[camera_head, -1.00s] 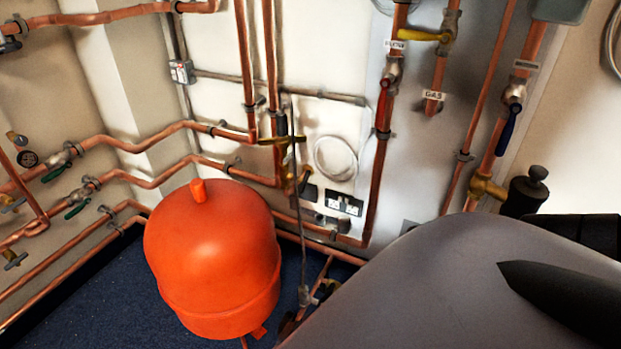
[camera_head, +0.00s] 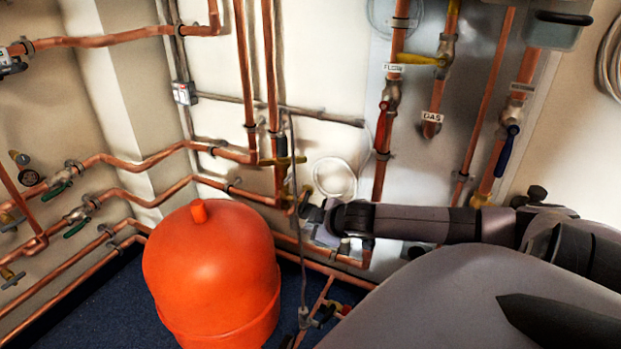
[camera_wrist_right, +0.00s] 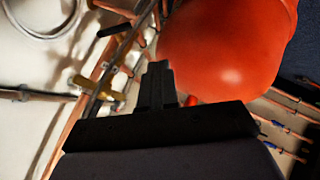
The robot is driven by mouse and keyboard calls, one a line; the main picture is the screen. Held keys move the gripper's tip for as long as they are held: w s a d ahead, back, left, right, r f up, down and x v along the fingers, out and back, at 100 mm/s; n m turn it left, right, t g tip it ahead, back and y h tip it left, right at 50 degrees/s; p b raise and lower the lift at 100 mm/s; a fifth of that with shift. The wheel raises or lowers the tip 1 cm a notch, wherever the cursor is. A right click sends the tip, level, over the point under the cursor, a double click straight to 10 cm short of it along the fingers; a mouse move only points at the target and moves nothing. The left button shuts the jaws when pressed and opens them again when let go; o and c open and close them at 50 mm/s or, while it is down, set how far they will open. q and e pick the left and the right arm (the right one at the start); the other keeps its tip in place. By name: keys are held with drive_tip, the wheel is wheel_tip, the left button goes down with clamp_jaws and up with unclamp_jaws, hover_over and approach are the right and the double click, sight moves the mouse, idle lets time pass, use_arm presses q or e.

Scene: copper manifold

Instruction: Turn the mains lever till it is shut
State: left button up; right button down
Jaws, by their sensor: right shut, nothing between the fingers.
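No lever in view carries a readable "mains" label, so I cannot tell for certain which one it is. Brass valve parts sit on the pipes left of my right gripper: an upper one (camera_head: 282,161) with a dark upright piece above it, and a lower one (camera_head: 303,199). In the right wrist view, brass fittings (camera_wrist_right: 98,104) and a dark handle (camera_wrist_right: 114,30) show left of the fingers. My right gripper (camera_head: 309,211) is shut and empty, close to the lower valve; contact cannot be made out. It also shows in the right wrist view (camera_wrist_right: 158,72). My left gripper is not in view.
A large orange tank (camera_head: 210,270) stands on the blue floor, left of my right gripper. A red lever (camera_head: 382,127), a yellow lever (camera_head: 418,59) and a blue lever (camera_head: 506,150) sit on the back-wall pipes. Green-handled valves (camera_head: 57,190) are at left.

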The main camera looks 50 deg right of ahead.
sight(310, 194)
drive_tip(key=w+d+r+t+h, duration=0.1)
drive_tip(key=w+d+r, duration=0.2)
drive_tip(key=d+r, duration=0.3)
drive_tip(key=b+x, duration=0.1)
drive_tip(key=x, duration=0.3)
drive_tip(key=s+d+f+b+x, duration=0.1)
drive_tip(key=b+x, duration=0.1)
drive_tip(key=x, duration=0.2)
drive_tip(key=b+x, duration=0.2)
drive_tip(key=x, duration=0.2)
drive_tip(key=shift+s+d+f, duration=0.25)
drive_tip(key=shift+d+f, duration=0.05)
drive_tip(key=shift+f, duration=0.05)
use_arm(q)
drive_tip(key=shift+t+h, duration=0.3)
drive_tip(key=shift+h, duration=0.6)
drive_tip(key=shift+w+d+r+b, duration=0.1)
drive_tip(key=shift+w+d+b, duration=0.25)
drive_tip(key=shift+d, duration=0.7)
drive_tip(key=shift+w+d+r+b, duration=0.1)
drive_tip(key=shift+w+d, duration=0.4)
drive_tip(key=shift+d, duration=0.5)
use_arm(e)
drive_tip(key=shift+w+d+f, duration=0.15)
drive_tip(key=shift+d+f, duration=0.3)
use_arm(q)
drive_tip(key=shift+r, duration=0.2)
use_arm(e)
drive_tip(key=shift+a, duration=0.1)
